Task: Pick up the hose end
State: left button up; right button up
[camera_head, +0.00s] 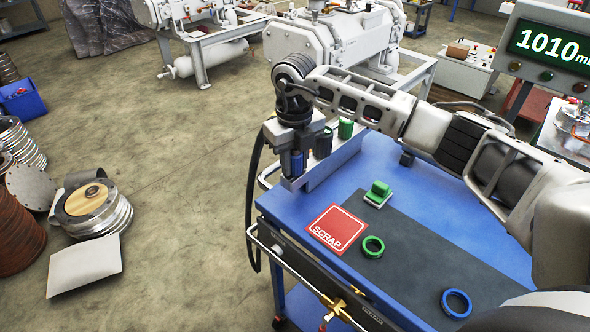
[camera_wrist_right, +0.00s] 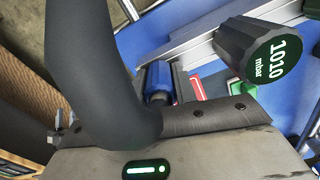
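The black hose (camera_head: 253,190) hangs in a loop off the left end of the blue cart and rises to my right gripper (camera_head: 297,150). The hose also fills the left of the right wrist view (camera_wrist_right: 85,65), close to the camera. A blue cylindrical piece (camera_head: 291,164) shows at the gripper in the head view; I cannot tell if it is the hose end. My right gripper is above the cart's far-left corner, pointing down. Its fingertips are not clear, so its opening and any hold on the hose are unclear. My left gripper is not in view.
The blue cart top (camera_head: 385,163) bears a dark mat (camera_head: 410,240), a red SCRAP plate (camera_head: 338,229), a green ring (camera_head: 373,247), a blue ring (camera_head: 456,303) and a green block (camera_head: 378,193). A green-capped fitting (camera_head: 346,128) stands close right of the gripper.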

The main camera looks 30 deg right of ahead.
jog(key=shift+c, duration=1.3)
jog(key=shift+r, duration=0.15)
